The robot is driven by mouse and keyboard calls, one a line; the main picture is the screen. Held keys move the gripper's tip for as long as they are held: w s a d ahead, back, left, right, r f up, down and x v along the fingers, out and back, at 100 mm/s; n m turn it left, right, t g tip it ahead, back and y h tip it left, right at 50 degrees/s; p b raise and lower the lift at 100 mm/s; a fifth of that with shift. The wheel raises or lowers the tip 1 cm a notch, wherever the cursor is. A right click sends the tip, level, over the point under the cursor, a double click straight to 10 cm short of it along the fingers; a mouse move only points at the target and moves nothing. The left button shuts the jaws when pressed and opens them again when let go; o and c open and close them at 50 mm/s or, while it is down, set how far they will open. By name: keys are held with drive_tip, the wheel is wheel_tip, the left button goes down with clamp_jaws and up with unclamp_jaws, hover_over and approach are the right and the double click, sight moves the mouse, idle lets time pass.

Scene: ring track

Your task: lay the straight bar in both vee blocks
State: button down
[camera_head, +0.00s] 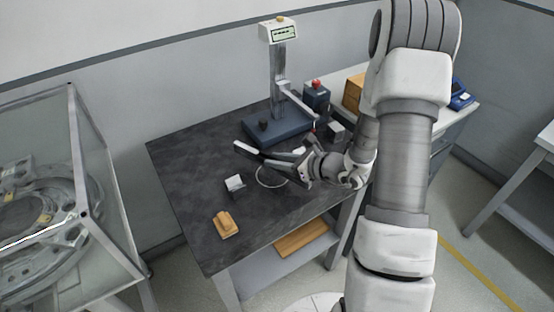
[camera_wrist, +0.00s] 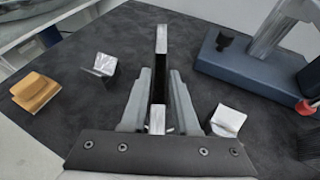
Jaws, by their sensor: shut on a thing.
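The straight bar, a slim bar with a pale end, is in my gripper (camera_head: 298,161) and points to the upper left above the dark table in the head view. In the wrist view the bar (camera_wrist: 162,40) runs lengthwise between my two fingers, which are shut on it. One grey vee block (camera_head: 235,184) stands on the table to the left of my gripper. The other vee block (camera_head: 335,130) stands behind my gripper to the right. In the wrist view the vee blocks lie on either side of the bar, left (camera_wrist: 103,65) and right (camera_wrist: 227,120), both apart from it.
An orange-brown block (camera_head: 226,225) sits near the front left of the dark table (camera_head: 185,165). A height gauge with a blue base (camera_head: 275,130) stands at the back. A dark box with a red knob (camera_head: 316,95) stands beside it. The table's left side is clear.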

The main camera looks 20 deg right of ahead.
drive_tip(key=shift+f+b, duration=0.8)
idle(0.4)
drive_tip(key=c, duration=0.7)
unclamp_jaws()
drive_tip(key=shift+o, duration=0.5)
drive_tip(key=shift+s+f, duration=0.1)
